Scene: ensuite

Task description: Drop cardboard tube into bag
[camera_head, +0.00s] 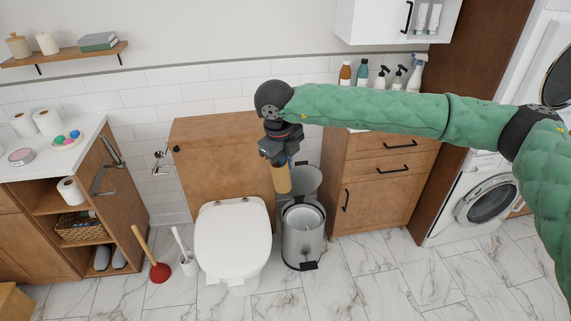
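A tan cardboard tube (283,180) hangs upright below my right gripper (279,161), which appears shut on its upper end. The tube is in the air, up and to the left of a round metal pedal bin (302,236). The bin's lid (307,182) stands raised at the back. A pale lining, which may be the bag, shows inside the bin's rim (303,215); its inside is too small to make out. My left gripper is not in view.
A white toilet (233,240) with closed lid stands left of the bin. A wooden cabinet (380,170) with bottles (362,73) on top stands to its right. A plunger (158,270) and toilet brush (185,262) stand at left. The marble floor (400,285) in front is clear.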

